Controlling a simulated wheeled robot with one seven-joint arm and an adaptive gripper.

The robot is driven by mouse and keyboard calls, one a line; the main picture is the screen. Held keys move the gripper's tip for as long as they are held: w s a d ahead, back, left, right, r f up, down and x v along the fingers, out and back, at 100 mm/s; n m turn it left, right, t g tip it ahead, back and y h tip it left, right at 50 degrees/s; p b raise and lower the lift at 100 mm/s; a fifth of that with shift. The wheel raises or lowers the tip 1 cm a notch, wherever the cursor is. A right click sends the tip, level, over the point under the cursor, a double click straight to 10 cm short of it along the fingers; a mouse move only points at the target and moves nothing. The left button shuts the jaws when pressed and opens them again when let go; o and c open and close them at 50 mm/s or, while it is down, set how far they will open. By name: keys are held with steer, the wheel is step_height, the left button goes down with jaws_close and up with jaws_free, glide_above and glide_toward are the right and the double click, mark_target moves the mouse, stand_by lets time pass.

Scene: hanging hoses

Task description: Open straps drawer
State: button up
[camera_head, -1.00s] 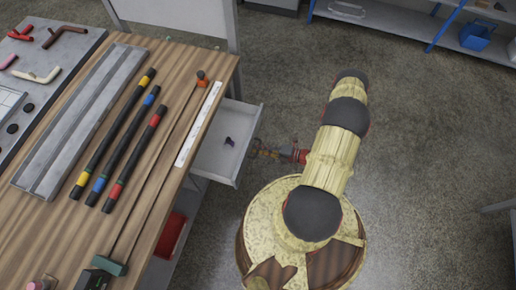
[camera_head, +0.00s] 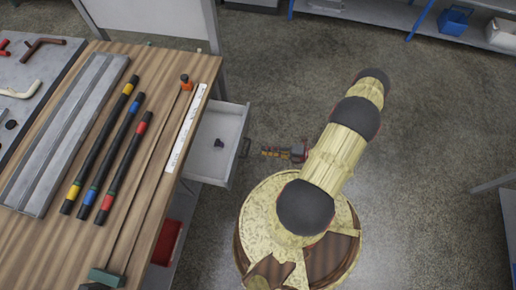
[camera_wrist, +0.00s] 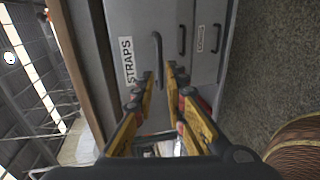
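The straps drawer (camera_head: 213,165) stands pulled out from under the wooden workbench, with a small dark item (camera_head: 219,143) inside. Its front shows in the wrist view with a "STRAPS" label (camera_wrist: 127,60) and a dark bar handle (camera_wrist: 157,50). My gripper (camera_head: 266,152) is to the right of the drawer front in the head view, with a gap between it and the handle. In the wrist view my gripper (camera_wrist: 160,80) has its fingers apart and nothing between them. The handle lies ahead of the fingertips.
The workbench (camera_head: 150,190) carries banded black rods, a grey channel plate and a white strip. Another labelled drawer (camera_wrist: 205,40) is beside the straps drawer. A red bin (camera_head: 166,242) is below the bench. The floor around my base is clear.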

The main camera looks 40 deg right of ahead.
steer(key=shift+v, duration=1.3)
steer(key=s+a+r+n+g+y, duration=0.3)
steer(key=s+a+r+n+g, duration=0.25)
steer(key=n, duration=0.75)
step_height(320, 180, up, 20)
steer(key=d+n+g+h, duration=0.15)
steer(key=n+g, duration=0.25)
steer(key=n, duration=0.5)
steer(key=d+n+g+h, duration=0.1)
steer(key=n+g+h, duration=0.3)
steer(key=n, duration=0.5)
steer(key=w+a+r+n+h, duration=0.25)
steer(key=r+n, duration=0.25)
steer(key=r, duration=0.4)
steer(key=w+a+r+n+h, duration=0.1)
steer(key=a+r+n+h, duration=0.3)
steer(key=r, duration=0.4)
steer(key=a+r+n+t, duration=0.6)
steer(key=a+r, duration=0.5)
steer(key=r, duration=0.3)
steer(key=shift+a+n, duration=0.2)
steer(key=shift+n, duration=0.2)
